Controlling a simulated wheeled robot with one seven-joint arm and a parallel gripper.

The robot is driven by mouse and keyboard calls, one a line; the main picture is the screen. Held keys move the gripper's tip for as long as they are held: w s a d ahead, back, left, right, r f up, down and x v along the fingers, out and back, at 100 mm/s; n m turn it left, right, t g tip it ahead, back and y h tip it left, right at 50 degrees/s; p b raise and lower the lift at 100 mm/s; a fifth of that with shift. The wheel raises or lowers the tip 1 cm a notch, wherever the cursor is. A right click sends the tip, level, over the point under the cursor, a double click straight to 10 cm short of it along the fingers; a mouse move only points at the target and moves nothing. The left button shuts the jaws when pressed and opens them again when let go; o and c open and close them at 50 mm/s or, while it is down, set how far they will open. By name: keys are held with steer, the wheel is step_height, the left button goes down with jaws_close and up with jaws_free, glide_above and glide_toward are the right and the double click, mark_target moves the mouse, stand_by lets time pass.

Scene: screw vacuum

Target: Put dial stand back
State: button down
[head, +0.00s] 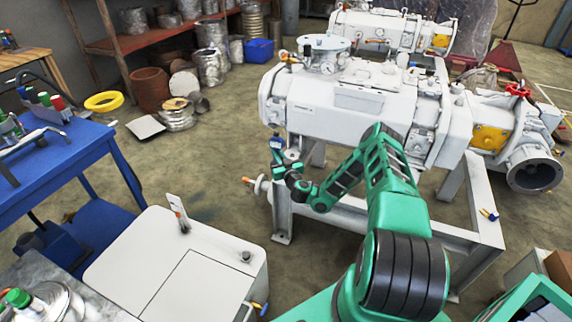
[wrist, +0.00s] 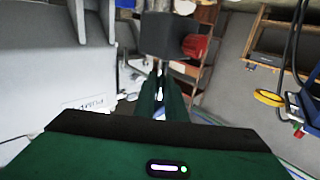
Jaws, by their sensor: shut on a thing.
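My gripper (head: 286,170) is at the end of my green arm, just in front of the left end of the white vacuum pump (head: 330,100). In the wrist view my gripper (wrist: 160,72) is shut on what looks like the dial stand, a dark grey block (wrist: 168,35) with a red knob on its right side. The stand is small in the head view (head: 277,145) and partly mixed with the gripper's outline. Its dial cannot be made out clearly. The stand is held in the air, clear of the floor.
A blue table (head: 60,150) with tools stands at the left. A white cabinet (head: 180,265) with a small upright item (head: 179,213) on top is at the front left. The pump's grey frame (head: 350,208) is below my arm. Open floor lies between table and pump.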

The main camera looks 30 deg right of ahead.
steer(key=shift+w+d+f, duration=0.35)
steer(key=shift+d+f, duration=0.7)
steer(key=shift+f, duration=0.25)
steer(key=shift+w+d+f, duration=0.35)
steer(key=shift+d+f, duration=0.7)
steer(key=shift+f, duration=0.25)
steer(key=shift+w+d+f, duration=0.35)
steer(key=shift+d+f, duration=0.7)
steer(key=shift+f, duration=0.25)
steer(key=c, duration=1.8)
jaws_free()
steer(key=shift+f, duration=0.15)
